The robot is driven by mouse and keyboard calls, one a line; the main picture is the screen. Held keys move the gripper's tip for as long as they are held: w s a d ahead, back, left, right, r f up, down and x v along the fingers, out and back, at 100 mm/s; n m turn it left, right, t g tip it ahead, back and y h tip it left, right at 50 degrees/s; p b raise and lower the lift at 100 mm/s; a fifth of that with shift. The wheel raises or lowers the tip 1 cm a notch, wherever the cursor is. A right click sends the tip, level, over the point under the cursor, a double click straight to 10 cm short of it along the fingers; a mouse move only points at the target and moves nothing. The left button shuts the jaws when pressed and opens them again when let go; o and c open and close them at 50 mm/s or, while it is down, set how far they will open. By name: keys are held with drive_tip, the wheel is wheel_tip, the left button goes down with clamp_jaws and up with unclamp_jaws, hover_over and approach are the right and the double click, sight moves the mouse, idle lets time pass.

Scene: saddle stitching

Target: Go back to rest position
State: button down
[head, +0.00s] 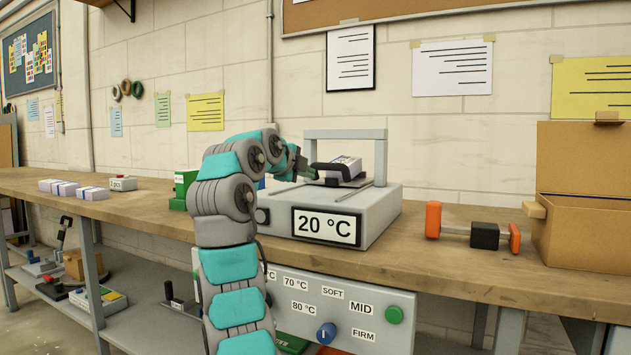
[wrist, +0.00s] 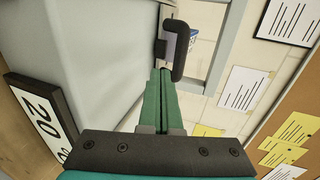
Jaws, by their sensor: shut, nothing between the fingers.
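My gripper (head: 312,174) is at the left end of the grey machine's top, by a black handle (head: 326,167). In the wrist view my green fingers (wrist: 161,74) are together and empty, with their tips close to the black handle (wrist: 181,48). I cannot tell whether they touch it. The grey machine (head: 384,214) carries a "20 °C" display (head: 327,226) and a grey arch (head: 380,150). A white and dark block (head: 345,166) sits under the arch, next to the handle.
An orange and black clamp-like tool (head: 484,236) and an open cardboard box (head: 580,235) stand to the right on the wooden bench (head: 410,262). White stacks (head: 93,193) lie far left. A control panel (head: 345,305) with knobs hangs below the bench front.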

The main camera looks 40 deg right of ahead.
drive_tip(key=shift+v, duration=1.25)
